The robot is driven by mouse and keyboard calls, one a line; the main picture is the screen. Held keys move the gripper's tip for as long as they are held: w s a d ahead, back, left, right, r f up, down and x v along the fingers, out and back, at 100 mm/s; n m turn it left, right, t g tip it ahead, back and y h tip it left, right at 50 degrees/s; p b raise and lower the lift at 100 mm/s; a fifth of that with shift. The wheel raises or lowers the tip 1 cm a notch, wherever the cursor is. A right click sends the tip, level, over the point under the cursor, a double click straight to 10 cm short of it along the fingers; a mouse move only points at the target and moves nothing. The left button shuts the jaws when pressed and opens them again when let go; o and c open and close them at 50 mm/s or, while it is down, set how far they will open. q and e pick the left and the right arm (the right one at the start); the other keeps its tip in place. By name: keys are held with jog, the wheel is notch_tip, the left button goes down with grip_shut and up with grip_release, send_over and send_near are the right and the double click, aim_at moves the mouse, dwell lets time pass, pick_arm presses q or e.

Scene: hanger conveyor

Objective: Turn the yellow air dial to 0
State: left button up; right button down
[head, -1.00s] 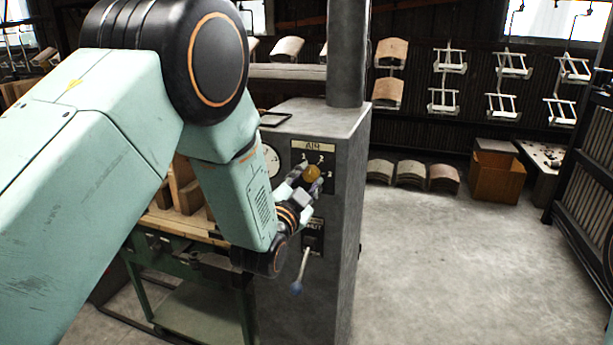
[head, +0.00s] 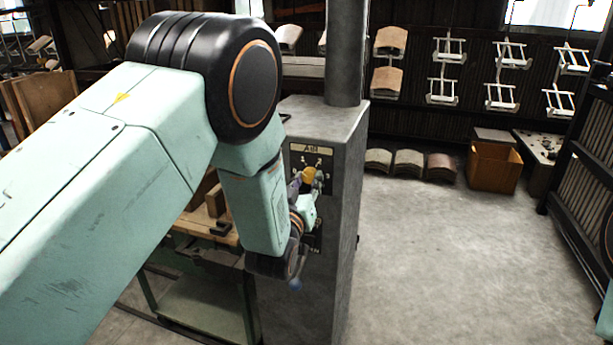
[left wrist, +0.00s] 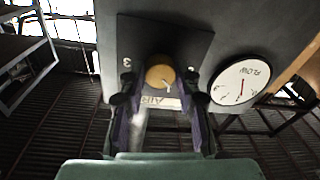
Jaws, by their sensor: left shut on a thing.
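The yellow air dial (head: 308,174) is on the front of the grey cabinet (head: 348,190), below the AIR label (head: 312,149). In the left wrist view the dial (left wrist: 158,74) is seen upside down, with a pale mark on its face pointing to the lower right. A 3 shows on the plate to its left; the other numerals are hidden or unclear. My left gripper (head: 308,182) is at the dial, with one finger on each side, shut on it. The fingers (left wrist: 160,98) also show in the left wrist view. My right gripper is not in view.
A round FLOW gauge (left wrist: 240,85) sits beside the dial plate. A lever with a blue knob (head: 295,285) is below, mostly behind my left wrist. A green-framed workbench (head: 205,310) stands left of the cabinet.

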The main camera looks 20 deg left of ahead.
pick_arm(q)
jog(key=n+p, duration=0.2)
jog(key=n, duration=0.2)
jog(key=shift+d+r+n, duration=0.1)
jog(key=shift+n, duration=0.3)
jog(key=shift+n+g+p, duration=0.4)
jog(key=shift+n+p, duration=0.75)
jog(key=shift+n, duration=0.85)
jog(key=o, duration=1.2)
jog(key=shift+c, duration=0.2)
jog(key=s, duration=1.2)
jog(key=shift+d, duration=0.35)
